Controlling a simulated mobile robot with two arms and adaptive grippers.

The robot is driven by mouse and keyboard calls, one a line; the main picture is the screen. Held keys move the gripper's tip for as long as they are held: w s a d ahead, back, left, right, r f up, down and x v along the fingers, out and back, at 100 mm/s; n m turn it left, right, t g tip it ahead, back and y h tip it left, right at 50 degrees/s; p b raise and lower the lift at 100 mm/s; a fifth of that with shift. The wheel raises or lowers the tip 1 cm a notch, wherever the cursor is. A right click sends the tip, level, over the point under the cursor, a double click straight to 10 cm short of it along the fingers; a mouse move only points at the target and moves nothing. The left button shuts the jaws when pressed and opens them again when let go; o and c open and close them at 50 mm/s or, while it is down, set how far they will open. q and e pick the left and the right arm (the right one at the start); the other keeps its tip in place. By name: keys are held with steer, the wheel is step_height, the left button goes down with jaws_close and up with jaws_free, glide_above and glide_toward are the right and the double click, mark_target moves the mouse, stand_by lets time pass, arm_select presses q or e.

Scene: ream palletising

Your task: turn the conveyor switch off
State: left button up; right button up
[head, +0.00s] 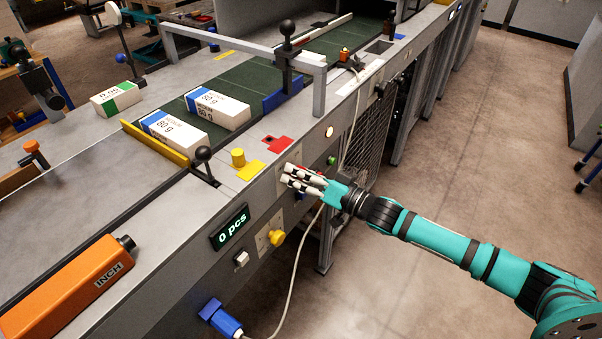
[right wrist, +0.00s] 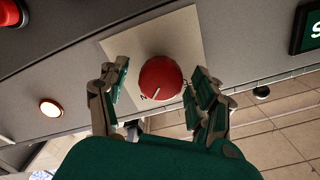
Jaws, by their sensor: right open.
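The conveyor switch appears in the right wrist view as a red round knob (right wrist: 160,78) with a pale pointer line, on a cream plate (right wrist: 120,47) on the grey machine panel. Its plate lettering is mostly hidden. My right gripper (right wrist: 160,85) is open, with its fingers on either side of the knob; I cannot tell whether they touch it. My left gripper is not in view.
A lit round lamp (head: 329,132) and a green button (head: 332,160) sit right of the gripper. A yellow knob (head: 277,238) and a "0 pcs" display (head: 231,228) are left of it. Wrapped reams (head: 218,108) lie on the green conveyor belt (head: 245,83). A cable hangs below.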

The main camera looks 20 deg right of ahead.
steer(key=shift+c, duration=0.5)
steer(key=c, duration=1.1)
steer(key=shift+n, duration=0.3)
steer(key=n, duration=0.3)
steer(key=shift+n, duration=0.3)
steer(key=n, duration=0.4)
steer(key=shift+n, duration=0.3)
steer(key=n, duration=0.4)
steer(key=shift+s+a+n+b, duration=0.1)
steer(key=shift+n+b, duration=0.6)
steer(key=shift+n, duration=1.8)
